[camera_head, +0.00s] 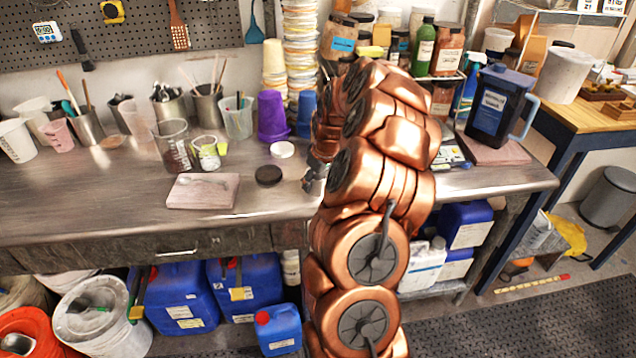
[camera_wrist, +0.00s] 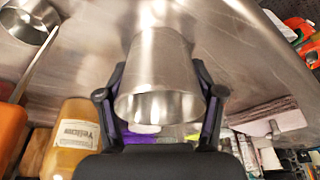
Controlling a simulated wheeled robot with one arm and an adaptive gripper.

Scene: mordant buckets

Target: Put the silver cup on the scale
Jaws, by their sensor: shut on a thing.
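The silver cup (camera_wrist: 155,85) sits between the two fingers of my gripper (camera_wrist: 158,75) in the wrist view, with its rim toward the camera. The fingers press on its sides. In the head view my gripper (camera_head: 317,170) is low over the metal workbench, mostly hidden by my copper arm, and a bit of the silver cup (camera_head: 314,186) shows under it. I cannot tell whether the cup touches the bench. A flat grey device (camera_head: 452,158) right of my arm may be the scale; it is partly hidden.
The metal bench (camera_head: 120,180) holds a pink board (camera_head: 202,191), a black lid (camera_head: 268,175), beakers and tool cups at left. A purple cup (camera_head: 272,117) and stacked tubs stand behind my gripper. A dark blue pitcher (camera_head: 490,108) stands at right. The front strip is clear.

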